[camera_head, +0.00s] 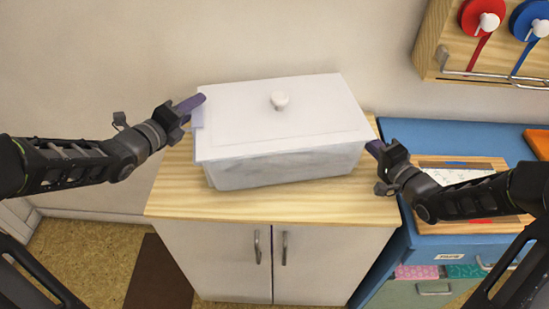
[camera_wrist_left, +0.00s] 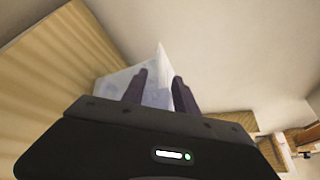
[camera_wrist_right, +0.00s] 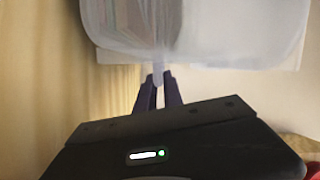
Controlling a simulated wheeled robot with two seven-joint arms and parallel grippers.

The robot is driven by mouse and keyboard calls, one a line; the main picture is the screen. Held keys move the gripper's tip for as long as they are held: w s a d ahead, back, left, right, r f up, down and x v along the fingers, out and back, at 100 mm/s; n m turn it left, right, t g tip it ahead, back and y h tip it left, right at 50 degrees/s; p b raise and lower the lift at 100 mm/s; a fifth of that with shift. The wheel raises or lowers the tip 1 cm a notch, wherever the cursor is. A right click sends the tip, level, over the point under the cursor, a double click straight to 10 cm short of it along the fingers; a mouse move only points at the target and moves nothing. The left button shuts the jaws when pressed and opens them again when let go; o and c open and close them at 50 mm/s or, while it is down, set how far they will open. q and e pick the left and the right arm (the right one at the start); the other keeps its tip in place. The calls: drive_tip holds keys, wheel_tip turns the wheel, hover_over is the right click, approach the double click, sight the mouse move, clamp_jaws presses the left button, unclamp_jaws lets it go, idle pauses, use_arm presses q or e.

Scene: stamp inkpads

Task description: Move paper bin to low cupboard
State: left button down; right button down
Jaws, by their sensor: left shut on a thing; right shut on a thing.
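My left gripper (camera_head: 190,106) is shut on the bin's left end, whose edge shows between the fingers in the left wrist view (camera_wrist_left: 158,88). My right gripper (camera_head: 377,150) is shut on the bin's right end, where the right wrist view shows a pale tab between the fingers (camera_wrist_right: 158,80). Papers show faintly inside the bin.
A blue cabinet (camera_head: 405,130) stands to the right, with a wooden tray (camera_head: 510,165) and an orange item (camera_head: 540,142) on it. A wall rack with red (camera_head: 482,15) and blue (camera_head: 528,18) tape-like reels hangs above. The cupboard's front top strip is clear.

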use_arm(q)
drive_tip(key=shift+d+f+b, duration=0.35)
drive_tip(key=shift+f+b, duration=0.1)
drive_tip(key=shift+f, duration=0.15)
use_arm(e)
drive_tip(key=shift+a+f+y, duration=0.25)
drive_tip(key=shift+a+y, duration=0.05)
drive_tip(key=shift+a, duration=0.15)
use_arm(q)
drive_tip(key=c, duration=1.3)
unclamp_jaws()
drive_tip(key=shift+s+f, duration=0.1)
drive_tip(key=shift+f, duration=0.05)
drive_tip(key=shift+c, duration=0.2)
use_arm(e)
drive_tip(key=c, duration=1.9)
unclamp_jaws()
drive_tip(key=shift+f, duration=0.15)
use_arm(q)
drive_tip(key=o, duration=0.4)
drive_tip(key=shift+a, duration=0.15)
use_arm(e)
drive_tip(key=o, duration=0.4)
drive_tip(key=shift+s+d, duration=0.1)
drive_tip(key=shift+d, duration=0.1)
use_arm(q)
drive_tip(key=shift+a, duration=0.1)
use_arm(e)
drive_tip(key=shift+d+f, duration=0.1)
